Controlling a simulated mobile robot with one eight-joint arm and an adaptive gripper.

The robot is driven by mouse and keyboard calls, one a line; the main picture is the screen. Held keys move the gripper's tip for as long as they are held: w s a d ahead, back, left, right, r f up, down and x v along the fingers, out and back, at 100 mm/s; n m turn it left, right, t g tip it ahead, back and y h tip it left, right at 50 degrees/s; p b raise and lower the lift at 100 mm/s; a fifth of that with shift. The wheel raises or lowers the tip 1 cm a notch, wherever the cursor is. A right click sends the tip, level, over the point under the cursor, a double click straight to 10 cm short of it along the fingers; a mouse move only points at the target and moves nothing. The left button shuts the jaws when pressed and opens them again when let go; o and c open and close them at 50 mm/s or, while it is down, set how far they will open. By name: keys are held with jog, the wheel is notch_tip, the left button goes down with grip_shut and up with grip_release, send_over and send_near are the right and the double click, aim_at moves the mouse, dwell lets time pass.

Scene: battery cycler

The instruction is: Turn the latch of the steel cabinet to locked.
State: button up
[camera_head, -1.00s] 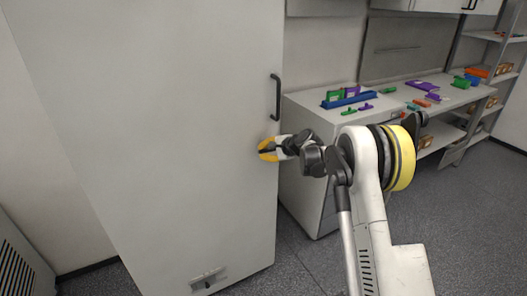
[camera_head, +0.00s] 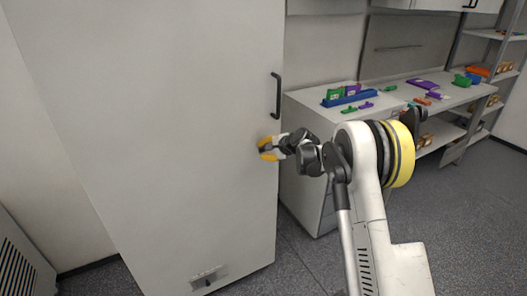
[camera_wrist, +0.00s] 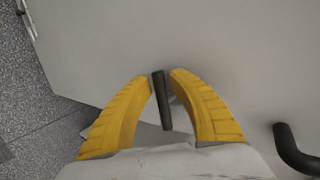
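The steel cabinet (camera_head: 170,130) is tall, pale grey and closed, on the left of the head view. In the wrist view, a short dark bar (camera_wrist: 161,100), which looks like the latch lever, stands between the two yellow fingers of my gripper (camera_wrist: 162,76). Narrow gaps show beside the bar, so the fingers are around it but not clamped on it. In the head view my gripper (camera_head: 267,148) is at the cabinet's right edge, below the black door handle (camera_head: 276,96). The bar cannot be made out there.
The black handle also shows at the lower right of the wrist view (camera_wrist: 290,150). A small plate with a dark knob (camera_head: 207,279) is low on the cabinet. A workbench (camera_head: 310,103) with coloured parts stands close on the right. Open grey floor (camera_head: 300,262) lies in front.

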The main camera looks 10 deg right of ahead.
jog(key=v, duration=1.2)
jog(key=s+a+r+n+g+h, duration=0.1)
jog(key=s+a+r+n, duration=0.15)
jog(key=s, duration=0.35)
jog(key=s+a+r+n+h+b, duration=0.1)
jog(key=s+r+n, duration=0.15)
jog(key=s, duration=0.45)
jog(key=s+a+r+n+g, duration=0.1)
jog(key=s+r, duration=0.2)
jog(key=s, duration=0.3)
jog(key=s+f+n+h, duration=0.1)
jog(key=s+f+n, duration=0.1)
jog(key=s, duration=1)
jog(key=s+d+f+n+h+b, duration=0.1)
jog(key=s+n, duration=0.4)
jog(key=s, duration=0.8)
notch_tip(320, 180, down, 2)
jog(key=shift+d+f+g+h, duration=0.25)
jog(key=shift+g+h, duration=0.15)
jog(key=shift+h, duration=0.4)
